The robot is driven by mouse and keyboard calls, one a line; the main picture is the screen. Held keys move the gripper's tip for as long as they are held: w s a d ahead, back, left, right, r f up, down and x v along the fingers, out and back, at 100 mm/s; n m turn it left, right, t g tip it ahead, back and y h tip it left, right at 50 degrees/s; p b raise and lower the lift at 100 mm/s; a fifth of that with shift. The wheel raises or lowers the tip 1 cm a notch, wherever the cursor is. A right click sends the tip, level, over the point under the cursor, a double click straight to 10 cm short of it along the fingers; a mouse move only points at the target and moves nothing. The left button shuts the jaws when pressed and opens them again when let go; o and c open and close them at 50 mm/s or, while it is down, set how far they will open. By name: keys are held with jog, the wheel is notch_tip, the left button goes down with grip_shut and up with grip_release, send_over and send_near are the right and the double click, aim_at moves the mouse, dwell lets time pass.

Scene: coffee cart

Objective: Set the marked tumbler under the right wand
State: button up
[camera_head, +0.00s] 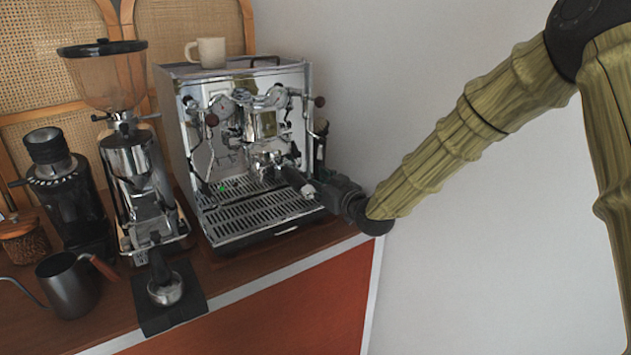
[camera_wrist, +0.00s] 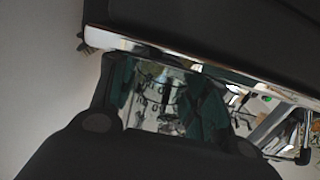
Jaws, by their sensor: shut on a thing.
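My gripper (camera_head: 300,181) reaches in from the right, low over the right side of the drip tray (camera_head: 255,211). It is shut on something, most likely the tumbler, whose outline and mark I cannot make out. In the wrist view, teal patches show on both sides of a shiny middle area between the fingers (camera_wrist: 165,100). The right wand (camera_head: 305,118) hangs at the machine's right front, above my gripper. The left wand (camera_head: 203,155) hangs at the left front. A small green spot (camera_head: 222,188) shows near the tray's left side.
The espresso machine (camera_head: 186,125) carries a beige mug (camera_head: 208,52) on top. A tall grinder (camera_head: 130,160), a smaller black grinder (camera_head: 66,195) and a kettle (camera_head: 68,285) stand left. A portafilter (camera_head: 165,290) rests on a black mat in front. The wall is close on the right.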

jog(key=o, duration=1.1)
jog(key=v, duration=1.2)
jog(key=s+d+f+m+g+h+p, duration=0.1)
jog(key=s+d+f+m+g+h, duration=0.15)
jog(key=s+f, duration=0.6)
jog(key=s+d+f+m+g+h+p, duration=0.1)
jog(key=s+d+f+g+h, duration=0.15)
jog(key=f, duration=1.05)
jog(key=s+d+f+m+g+h, duration=0.1)
jog(key=s+d+f, duration=0.2)
jog(key=s+f, duration=0.55)
jog(key=s+d+f+m+g+h, duration=0.1)
jog(key=s+d+f+g, duration=0.1)
jog(key=s+f, duration=0.3)
jog(key=s+d+f+m+g+h+p, duration=0.1)
jog(key=s+d+f, duration=0.4)
jog(key=s, duration=0.8)
jog(key=s+d+f+m+g+h+p, duration=0.1)
jog(key=s+d+f+g+h, duration=0.1)
jog(key=s+f, duration=0.4)
jog(key=shift+s+d+f+g, duration=0.1)
jog(key=shift+s+d+g, duration=0.35)
jog(key=shift+s+g, duration=0.35)
jog(key=shift+s+d+f+g, duration=0.1)
jog(key=shift+s+d+g, duration=0.45)
jog(key=shift+s, duration=0.3)
